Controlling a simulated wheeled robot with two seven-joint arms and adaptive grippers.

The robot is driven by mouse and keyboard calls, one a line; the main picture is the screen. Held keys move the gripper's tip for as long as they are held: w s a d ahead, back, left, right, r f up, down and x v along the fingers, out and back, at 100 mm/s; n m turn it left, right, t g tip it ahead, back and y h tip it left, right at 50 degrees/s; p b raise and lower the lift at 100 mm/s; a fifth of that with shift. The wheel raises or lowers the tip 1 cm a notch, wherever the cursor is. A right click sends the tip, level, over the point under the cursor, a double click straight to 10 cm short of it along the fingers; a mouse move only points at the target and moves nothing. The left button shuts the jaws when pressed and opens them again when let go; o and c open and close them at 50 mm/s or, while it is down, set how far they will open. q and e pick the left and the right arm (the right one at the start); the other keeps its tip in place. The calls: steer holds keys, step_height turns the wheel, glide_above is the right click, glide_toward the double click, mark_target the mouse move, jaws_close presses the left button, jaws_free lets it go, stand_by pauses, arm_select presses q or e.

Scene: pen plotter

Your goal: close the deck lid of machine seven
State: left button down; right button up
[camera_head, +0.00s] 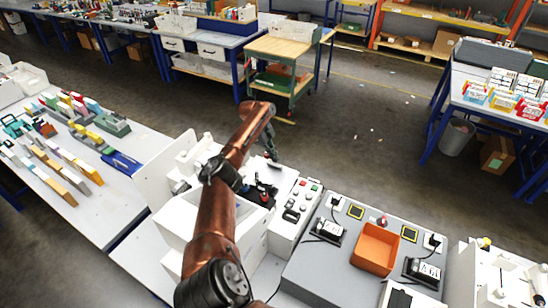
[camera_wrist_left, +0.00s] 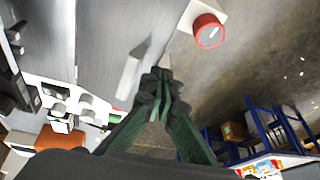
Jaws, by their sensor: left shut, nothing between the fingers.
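A white machine (camera_head: 175,225) with tall side walls stands in the middle of the head view, partly hidden by my left arm. No number is legible on it, and I cannot tell which of its panels is the deck lid. A white upright panel (camera_head: 153,183) stands at its left side. My left gripper (camera_head: 273,157) has dark green fingers, shut and empty, above the machine's far right part. In the left wrist view its fingertips (camera_wrist_left: 161,73) meet beside a pale bar (camera_wrist_left: 130,77); I cannot tell whether they touch it. My right gripper is not in view.
A white control box (camera_head: 296,212) with buttons stands right of the machine. A grey bench panel (camera_head: 325,275) carries an orange tray (camera_head: 376,249) and black devices. A red round knob (camera_wrist_left: 209,31) shows in the wrist view. Coloured blocks lie on the left table (camera_head: 105,215).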

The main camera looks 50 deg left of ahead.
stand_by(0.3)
arm_select(q)
steer(key=v, duration=1.2)
step_height(320, 180, up, 4)
steer(key=n+y+p, duration=0.4)
steer(key=n+p, duration=0.1)
steer(key=n, duration=2.9)
glide_above(274, 164)
steer(key=s+d, duration=0.2)
steer(key=s, duration=0.3)
steer(key=shift+n, duration=0.3)
steer(key=x, duration=0.4)
steer(key=p+x, duration=0.1)
steer(key=x, duration=0.9)
steer(key=shift+w+r, duration=0.1)
steer(key=shift+w, duration=0.2)
